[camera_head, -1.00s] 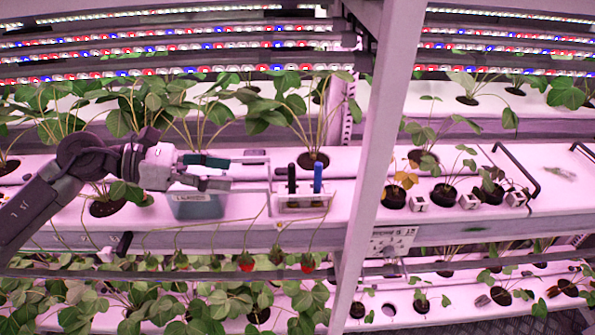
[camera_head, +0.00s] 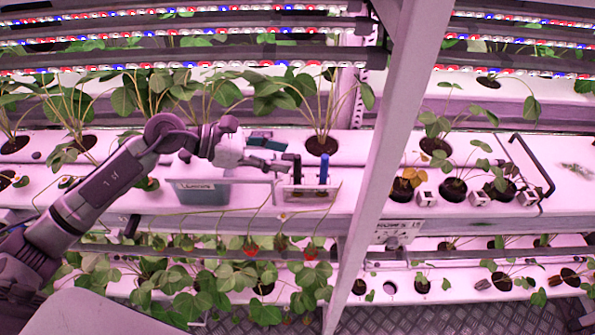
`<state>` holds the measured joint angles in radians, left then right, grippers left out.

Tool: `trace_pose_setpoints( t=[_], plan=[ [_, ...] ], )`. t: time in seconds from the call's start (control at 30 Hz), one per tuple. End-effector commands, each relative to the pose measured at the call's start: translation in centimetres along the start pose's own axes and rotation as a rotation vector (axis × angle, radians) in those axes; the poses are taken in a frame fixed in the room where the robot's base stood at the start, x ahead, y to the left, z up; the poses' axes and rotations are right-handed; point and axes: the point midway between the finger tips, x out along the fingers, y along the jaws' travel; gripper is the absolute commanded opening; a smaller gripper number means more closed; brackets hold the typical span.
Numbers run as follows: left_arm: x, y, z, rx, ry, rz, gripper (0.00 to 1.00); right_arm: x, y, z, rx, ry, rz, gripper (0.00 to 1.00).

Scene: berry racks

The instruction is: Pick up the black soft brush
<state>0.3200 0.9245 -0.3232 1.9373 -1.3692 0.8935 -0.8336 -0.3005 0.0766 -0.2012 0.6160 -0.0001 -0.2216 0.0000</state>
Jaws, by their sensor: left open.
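The black soft brush (camera_head: 297,171) appears to be the upright black handle standing in a clear holder (camera_head: 308,194) on the white shelf; its lower end and bristles cannot be made out. A blue-handled tool (camera_head: 323,170) stands upright just right of it in the same holder. My left gripper (camera_head: 279,154) comes in from the left, open and empty. Its fingertips point right, close to the upper part of the black handle. I cannot tell whether they touch it. My right gripper is out of view.
A bluish labelled bin (camera_head: 202,193) sits left of the holder, beneath my left gripper. Potted strawberry plants stand behind. A slanted rack post (camera_head: 386,150) rises to the right. Small marked cubes (camera_head: 480,195) and a black handle bar (camera_head: 531,165) lie beyond it.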

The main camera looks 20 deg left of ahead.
Motion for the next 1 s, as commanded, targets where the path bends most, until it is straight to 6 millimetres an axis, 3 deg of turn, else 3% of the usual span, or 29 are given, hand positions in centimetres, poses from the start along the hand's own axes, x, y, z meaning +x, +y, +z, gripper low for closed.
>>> trace_pose_setpoints(
  t=[0.17,0.33,0.57,0.87,1.0],
  plan=[
    [2.4,0.0,0.7,-0.003,-0.003,-0.002,0.47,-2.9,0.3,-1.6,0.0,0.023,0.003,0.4],
    [4.3,0.0,0.2,-0.002,-0.001,-0.001,0.47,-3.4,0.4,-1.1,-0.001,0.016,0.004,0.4],
    [4.5,0.0,-0.1,0.0,0.0,0.0,0.47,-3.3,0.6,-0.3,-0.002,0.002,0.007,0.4],
    [4.5,0.0,-0.1,-0.001,0.0,0.0,0.0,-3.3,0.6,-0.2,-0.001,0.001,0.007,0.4],
    [4.5,0.0,-0.1,-0.001,0.0,0.0,0.0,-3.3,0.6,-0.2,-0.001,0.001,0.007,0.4]
  ],
)
